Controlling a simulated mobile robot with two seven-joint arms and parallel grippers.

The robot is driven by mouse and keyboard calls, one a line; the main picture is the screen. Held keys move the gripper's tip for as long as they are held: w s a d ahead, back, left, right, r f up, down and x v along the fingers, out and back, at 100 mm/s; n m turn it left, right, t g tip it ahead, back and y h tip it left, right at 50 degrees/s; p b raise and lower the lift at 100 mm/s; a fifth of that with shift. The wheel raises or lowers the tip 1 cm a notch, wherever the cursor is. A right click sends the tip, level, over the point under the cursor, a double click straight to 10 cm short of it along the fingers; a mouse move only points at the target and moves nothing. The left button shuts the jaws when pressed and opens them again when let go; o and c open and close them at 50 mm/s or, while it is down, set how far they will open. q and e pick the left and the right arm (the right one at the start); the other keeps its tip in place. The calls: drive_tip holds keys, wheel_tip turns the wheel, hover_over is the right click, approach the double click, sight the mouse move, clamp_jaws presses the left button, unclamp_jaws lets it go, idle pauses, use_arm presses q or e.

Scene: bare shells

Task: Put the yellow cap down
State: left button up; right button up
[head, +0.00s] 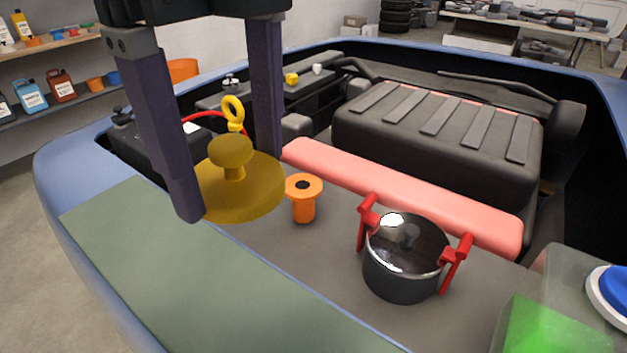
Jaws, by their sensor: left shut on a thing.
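The yellow cap (240,188) is a round disc with a mushroom-shaped knob on top, in the left part of the head view. My left gripper (232,190) reaches down from the top, and its two dark fingers are shut on the cap at opposite sides of the disc. The cap looks about level. Whether its underside touches the surface below is hidden. My right gripper does not show.
An orange funnel-like piece (304,205) stands just right of the cap. A dark pot (405,260) with red handles is further right. A yellow dipstick ring (233,108) rises behind the cap. A green mat (200,270) in front is clear.

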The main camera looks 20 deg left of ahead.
sight(264, 195)
use_arm(q)
drive_tip(key=m, duration=0.1)
drive_tip(key=d+f+m, duration=0.1)
drive_tip(key=m, duration=0.1)
drive_tip(key=s+m, duration=0.1)
drive_tip(key=m, duration=0.1)
drive_tip(key=shift+d+f, duration=0.3)
drive_tip(key=shift+f, duration=0.1)
drive_tip(key=m, duration=0.2)
drive_tip(key=d+f+m, duration=0.1)
drive_tip(key=m, duration=0.1)
drive_tip(key=shift+s, duration=0.2)
drive_tip(key=shift+d+f+m+b, duration=0.1)
drive_tip(key=shift+f+m+b, duration=0.2)
drive_tip(key=shift+f, duration=0.1)
wheel_tip(264, 195, down, 15)
drive_tip(key=shift+s+f+b, duration=0.1)
drive_tip(key=shift+f+b, duration=0.05)
drive_tip(key=shift+b, duration=0.55)
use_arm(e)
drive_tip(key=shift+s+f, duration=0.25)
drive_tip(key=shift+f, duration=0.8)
use_arm(q)
drive_tip(key=shift+f+b, duration=0.35)
drive_tip(key=shift+f, duration=1.7)
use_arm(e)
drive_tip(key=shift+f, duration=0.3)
use_arm(q)
drive_tip(key=shift+f, duration=0.1)
